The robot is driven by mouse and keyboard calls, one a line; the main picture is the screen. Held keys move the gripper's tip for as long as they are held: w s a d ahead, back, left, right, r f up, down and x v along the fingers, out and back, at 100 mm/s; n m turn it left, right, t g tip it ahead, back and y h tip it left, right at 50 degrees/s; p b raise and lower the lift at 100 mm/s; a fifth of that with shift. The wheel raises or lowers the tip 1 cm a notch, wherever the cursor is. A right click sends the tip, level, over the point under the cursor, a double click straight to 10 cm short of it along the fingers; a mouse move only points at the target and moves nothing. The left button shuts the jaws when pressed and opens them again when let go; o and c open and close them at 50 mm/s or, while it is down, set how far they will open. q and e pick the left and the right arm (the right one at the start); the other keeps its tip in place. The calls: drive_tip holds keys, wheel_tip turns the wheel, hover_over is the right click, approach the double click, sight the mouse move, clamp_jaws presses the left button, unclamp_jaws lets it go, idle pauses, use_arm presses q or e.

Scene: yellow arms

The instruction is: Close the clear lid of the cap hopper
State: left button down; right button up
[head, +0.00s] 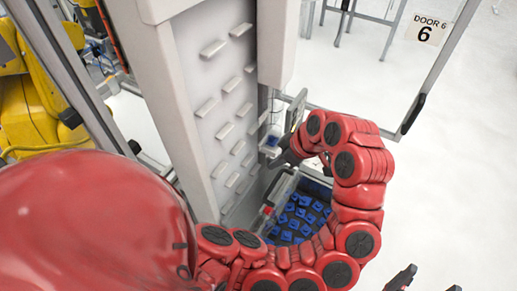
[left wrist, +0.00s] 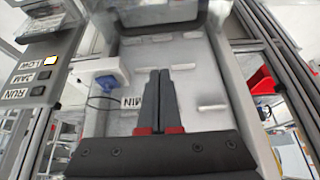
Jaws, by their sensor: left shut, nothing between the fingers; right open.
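The cap hopper (head: 283,186) is a grey-rimmed bin with many blue caps, beside the tall white ledged panel in the head view. A grey-edged, see-through panel (head: 297,108) stands tilted up above it; it looks like the raised clear lid. My left gripper (head: 282,160) is mostly hidden by my red arm, just below that panel; I cannot tell whether they touch. In the left wrist view its fingers (left wrist: 158,100) are shut and empty in front of a white ledged surface. My right gripper (head: 428,282) is open and empty at the bottom right, only its fingertips showing.
The tall white ledged panel (head: 222,110) rises left of the hopper. A blue-and-white fitting (left wrist: 110,82) and a MIN label (left wrist: 131,102) show in the left wrist view. The floor at right is clear.

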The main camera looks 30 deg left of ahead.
use_arm(q)
wheel_tip(320, 180, down, 8)
drive_tip(key=b, duration=0.1)
drive_tip(key=shift+a+b, duration=0.3)
drive_tip(key=shift+a, duration=0.15)
drive_tip(key=shift+s, duration=0.15)
idle(0.3)
